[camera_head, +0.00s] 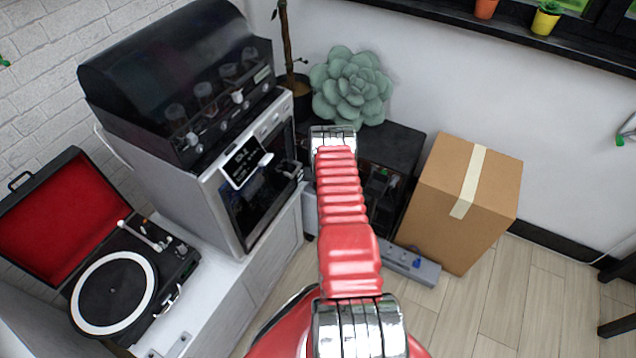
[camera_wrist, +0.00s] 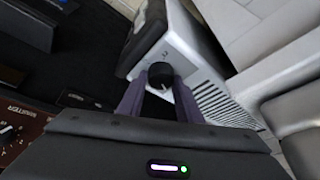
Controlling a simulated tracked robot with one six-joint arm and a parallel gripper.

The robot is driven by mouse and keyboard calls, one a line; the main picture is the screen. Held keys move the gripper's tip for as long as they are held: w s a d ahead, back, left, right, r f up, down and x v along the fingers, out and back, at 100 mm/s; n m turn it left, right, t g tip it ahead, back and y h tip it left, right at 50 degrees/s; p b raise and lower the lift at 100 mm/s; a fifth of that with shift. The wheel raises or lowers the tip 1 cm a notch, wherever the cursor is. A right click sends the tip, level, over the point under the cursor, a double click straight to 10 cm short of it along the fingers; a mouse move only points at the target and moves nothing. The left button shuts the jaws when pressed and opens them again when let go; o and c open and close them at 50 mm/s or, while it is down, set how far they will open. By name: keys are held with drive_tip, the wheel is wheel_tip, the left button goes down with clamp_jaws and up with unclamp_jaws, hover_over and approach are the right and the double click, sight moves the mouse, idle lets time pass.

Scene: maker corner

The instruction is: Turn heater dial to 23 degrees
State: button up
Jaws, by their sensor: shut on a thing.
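The heater (camera_wrist: 187,50) is a pale box with a slotted side grille, tilted in the wrist view. Its dark round dial (camera_wrist: 160,75) sits on the near face and carries a small light mark; I cannot read a temperature. My gripper (camera_wrist: 161,83) has its two purplish fingers on either side of the dial and is shut on it. In the head view my red arm covers the middle of the picture, and I cannot make out the dial or the fingertips there.
A record player (camera_head: 115,290) and a large black-topped machine (camera_head: 180,75) stand at the left. A framed dark panel (camera_head: 246,162) has text too small to read. A cardboard box (camera_head: 462,205) stands right of my arm; wooden floor (camera_head: 480,305) is clear in front of it.

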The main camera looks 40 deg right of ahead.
drive_tip(key=shift+a+f+m, duration=0.1)
drive_tip(key=shift+a+m, duration=0.1)
drive_tip(key=shift+m, duration=0.5)
idle(0.4)
drive_tip(key=o, duration=0.8)
drive_tip(key=shift+c, duration=0.2)
drive_tip(key=shift+o, duration=1.3)
drive_tip(key=shift+d, duration=0.15)
drive_tip(key=shift+r, duration=0.2)
drive_tip(key=v, duration=1.1)
drive_tip(key=shift+a+r, duration=0.3)
drive_tip(key=shift+a, duration=0.1)
drive_tip(key=shift+w, duration=0.15)
